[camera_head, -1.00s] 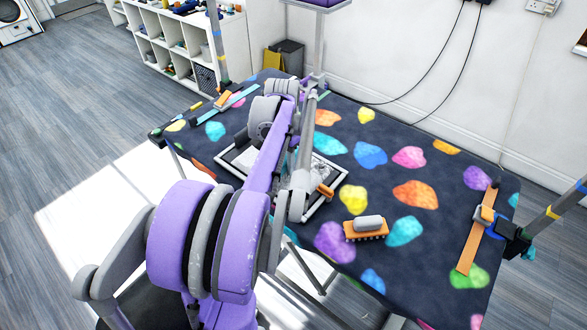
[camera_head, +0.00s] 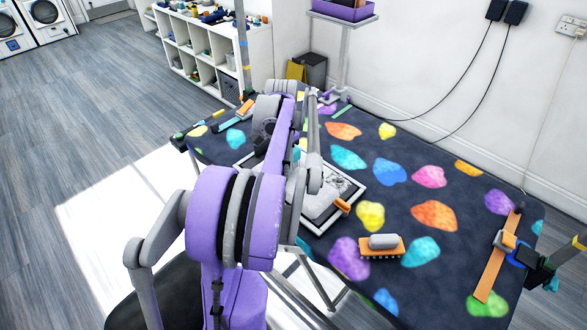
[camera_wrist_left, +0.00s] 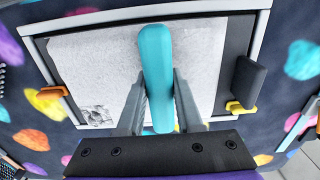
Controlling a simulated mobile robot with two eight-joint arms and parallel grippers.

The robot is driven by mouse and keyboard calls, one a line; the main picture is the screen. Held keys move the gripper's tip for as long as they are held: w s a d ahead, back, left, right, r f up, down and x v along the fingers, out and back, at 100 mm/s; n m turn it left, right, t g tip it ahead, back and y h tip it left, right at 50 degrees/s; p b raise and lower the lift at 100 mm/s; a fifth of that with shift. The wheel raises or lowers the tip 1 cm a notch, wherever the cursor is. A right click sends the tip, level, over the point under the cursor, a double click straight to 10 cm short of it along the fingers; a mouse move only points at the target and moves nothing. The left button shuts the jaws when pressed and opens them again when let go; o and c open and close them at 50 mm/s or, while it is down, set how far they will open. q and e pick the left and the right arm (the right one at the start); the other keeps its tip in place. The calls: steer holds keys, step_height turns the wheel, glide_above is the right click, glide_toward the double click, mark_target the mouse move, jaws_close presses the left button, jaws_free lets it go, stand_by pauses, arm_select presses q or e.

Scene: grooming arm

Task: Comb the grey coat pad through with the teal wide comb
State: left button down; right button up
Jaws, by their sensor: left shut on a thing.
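The grey coat pad (camera_wrist_left: 92,62) lies in a pale-rimmed frame on the table and fills much of the left wrist view. A small darker, scribbly patch (camera_wrist_left: 95,115) shows near one corner. In the head view part of the pad (camera_head: 318,206) shows beside my purple and grey arm, which hides the rest. My left gripper (camera_wrist_left: 158,85) is shut on the teal wide comb (camera_wrist_left: 157,65), over the pad. The comb's teeth are not visible, so contact with the pad cannot be told. My right gripper is not in view.
An orange brush with a grey back (camera_head: 383,245) lies near the frame. The dark table (camera_head: 445,270) has colourful blotches. An orange strap (camera_head: 495,262) and a post are at the right edge. White shelves (camera_head: 205,60) stand behind.

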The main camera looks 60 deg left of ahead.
arm_select(q)
steer(key=shift+a, duration=0.2)
stand_by(0.3)
steer(key=a, duration=0.2)
steer(key=s+a, duration=0.1)
steer(key=a, duration=0.2)
steer(key=s+a, duration=0.1)
steer(key=a, duration=0.1)
steer(key=shift+s+a, duration=0.1)
steer(key=shift+a, duration=0.15)
steer(key=w, duration=0.2)
steer(key=w+a+p, duration=0.1)
steer(key=w, duration=0.1)
steer(key=shift+w+a, duration=0.15)
steer(key=shift+w, duration=0.2)
steer(key=shift+w+a, duration=0.1)
steer(key=shift+w, duration=0.4)
